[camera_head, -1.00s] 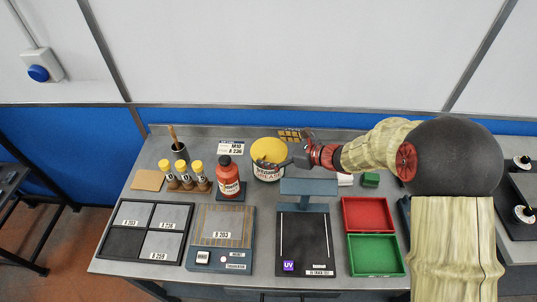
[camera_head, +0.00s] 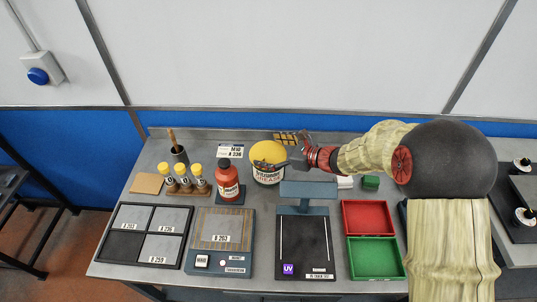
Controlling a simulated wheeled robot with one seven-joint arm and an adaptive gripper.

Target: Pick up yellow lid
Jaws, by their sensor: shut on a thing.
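The yellow lid (camera_head: 267,151) sits on top of the white grease tub (camera_head: 268,175) near the back middle of the bench. My gripper (camera_head: 285,163) reaches in from the right at lid height, with its fingers at the lid's right front edge. It is shut on the lid. The fingers are small in this view and cover part of the rim. I cannot tell whether there is a gap between the lid and the tub.
A red bottle (camera_head: 227,181) stands left of the tub, with yellow-capped vials (camera_head: 185,180) farther left. A blue-grey stand (camera_head: 308,188) is in front of my gripper. Red (camera_head: 368,217) and green (camera_head: 375,258) trays lie to the right.

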